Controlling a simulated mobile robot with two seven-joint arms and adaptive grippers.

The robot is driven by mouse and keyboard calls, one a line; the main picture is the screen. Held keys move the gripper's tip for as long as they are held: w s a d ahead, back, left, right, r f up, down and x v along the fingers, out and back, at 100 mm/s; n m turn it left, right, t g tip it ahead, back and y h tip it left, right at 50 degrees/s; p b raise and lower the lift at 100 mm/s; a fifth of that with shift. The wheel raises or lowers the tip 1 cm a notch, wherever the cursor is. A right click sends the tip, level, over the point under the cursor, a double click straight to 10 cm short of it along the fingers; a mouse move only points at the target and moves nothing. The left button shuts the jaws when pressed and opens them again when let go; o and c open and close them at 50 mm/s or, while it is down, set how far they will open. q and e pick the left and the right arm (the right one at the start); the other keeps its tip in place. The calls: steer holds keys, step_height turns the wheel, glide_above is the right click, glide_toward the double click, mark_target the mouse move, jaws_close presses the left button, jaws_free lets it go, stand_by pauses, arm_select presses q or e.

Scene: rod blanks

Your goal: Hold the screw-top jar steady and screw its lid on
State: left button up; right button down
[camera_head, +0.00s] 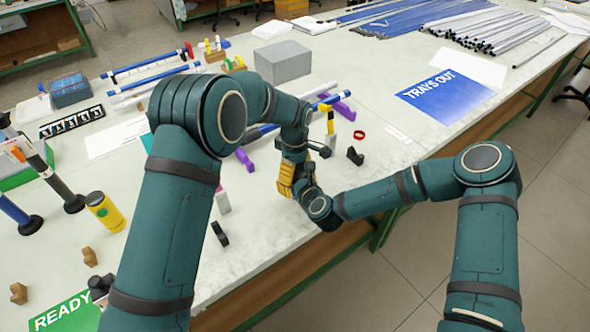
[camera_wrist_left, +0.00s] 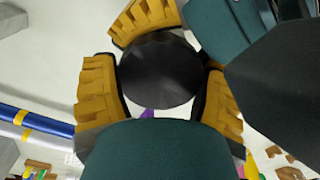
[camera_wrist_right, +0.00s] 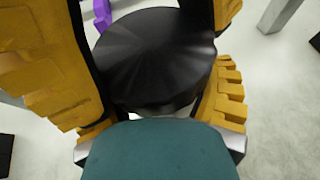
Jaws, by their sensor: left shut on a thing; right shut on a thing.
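A round black lid shows from above in the left wrist view (camera_wrist_left: 160,72) and in the right wrist view (camera_wrist_right: 155,60). My left gripper (camera_head: 287,172) has its yellow fingers on both sides of the lid's rim. My right gripper (camera_wrist_right: 160,118) comes in from the opposite side, its fingers lower, around what lies under the lid. The jar body is hidden by the lid and the fingers, so I cannot tell whether the lid sits fully on it. In the head view both grippers meet over the table's front part, and my arms hide most of them.
The pale table (camera_head: 255,240) has its front edge just beside the grippers. Purple supports (camera_head: 245,159), a black clip (camera_head: 355,156) and a red ring (camera_head: 359,134) lie close by. A grey box (camera_head: 283,62) and a blue sign (camera_head: 447,97) are farther off. The front middle is mostly clear.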

arm_select(q)
steer(key=m, duration=0.4)
steer(key=shift+f+m, duration=0.1)
steer(key=shift+m, duration=0.2)
steer(key=m, duration=0.5)
steer(key=o, duration=1.2)
steer(key=shift+r, duration=2.3)
steer(key=shift+r, duration=0.1)
